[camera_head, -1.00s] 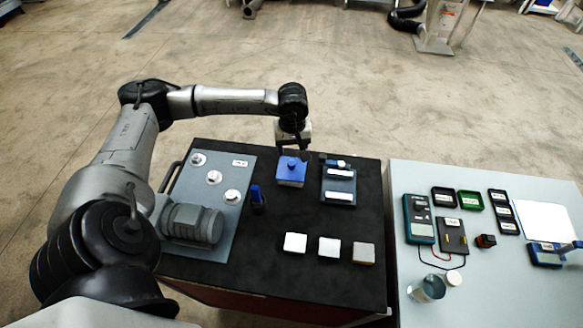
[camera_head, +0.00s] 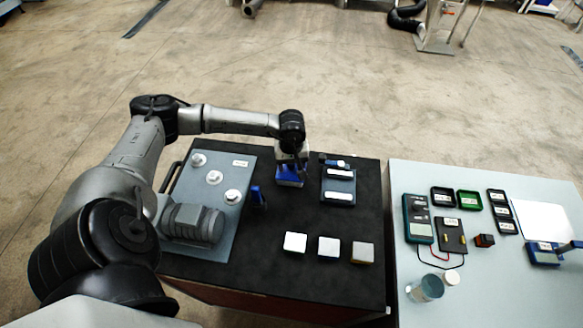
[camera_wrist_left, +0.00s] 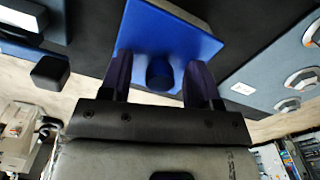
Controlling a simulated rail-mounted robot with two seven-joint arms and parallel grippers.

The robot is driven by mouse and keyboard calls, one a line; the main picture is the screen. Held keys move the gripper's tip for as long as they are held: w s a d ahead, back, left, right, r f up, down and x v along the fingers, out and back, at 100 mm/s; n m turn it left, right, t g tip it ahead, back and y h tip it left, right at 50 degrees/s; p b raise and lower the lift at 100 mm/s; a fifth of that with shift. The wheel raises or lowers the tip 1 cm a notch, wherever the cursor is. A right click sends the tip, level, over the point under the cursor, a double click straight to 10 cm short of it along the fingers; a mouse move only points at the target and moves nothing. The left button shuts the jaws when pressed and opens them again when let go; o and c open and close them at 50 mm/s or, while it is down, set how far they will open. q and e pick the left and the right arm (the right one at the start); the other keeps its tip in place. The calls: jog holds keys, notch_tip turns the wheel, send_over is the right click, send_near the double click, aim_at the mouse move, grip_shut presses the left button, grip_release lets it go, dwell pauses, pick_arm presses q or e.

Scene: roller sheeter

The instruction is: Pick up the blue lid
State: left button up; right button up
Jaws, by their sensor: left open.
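The blue lid (camera_head: 289,182) is a square plate on top of a box near the back middle of the black table. My right gripper is in neither view.
A grey panel (camera_head: 215,215) with round fittings lies at the left. A small blue item (camera_head: 257,196) stands between panel and lid. A dark tray (camera_head: 339,188) is right of the lid. Three small blocks (camera_head: 328,247) sit in front. The right table (camera_head: 480,300) holds instruments.

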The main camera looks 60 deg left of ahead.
pick_arm(q)
jog(key=c, duration=1)
jog(key=shift+r, duration=0.1)
